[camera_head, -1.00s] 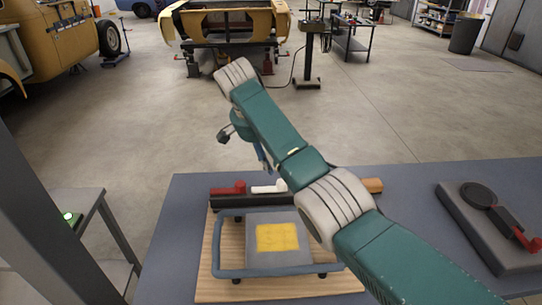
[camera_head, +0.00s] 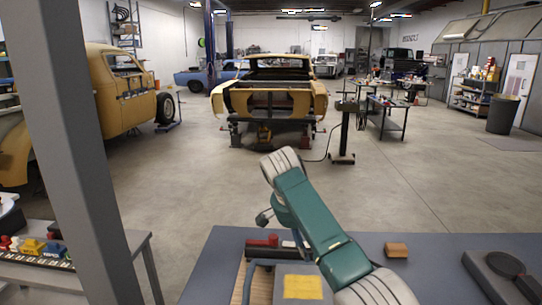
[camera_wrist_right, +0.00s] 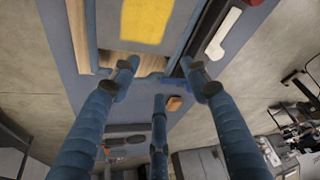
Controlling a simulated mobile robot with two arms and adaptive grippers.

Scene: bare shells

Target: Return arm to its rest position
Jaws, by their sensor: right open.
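My right arm (camera_head: 322,222), green with pale ribbed joints, reaches from the lower right over the back of the grey-blue table (camera_head: 440,246). My right gripper (camera_wrist_right: 160,76) shows in the right wrist view with its blue fingers spread and nothing between them. In the head view the arm mostly hides this gripper; a bit of blue finger (camera_head: 299,241) shows beside the arm. The fingers appear above the board and the grey panel with a yellow patch (camera_head: 303,287). My left arm and gripper are not in view.
A red-handled piece (camera_head: 262,243) lies near the table's back edge, left of the arm. A wooden block (camera_head: 397,250) lies right of it. A grey fixture (camera_head: 488,272) stands at the right. A side table (camera_head: 100,262) with small parts is at the left. Open floor lies beyond.

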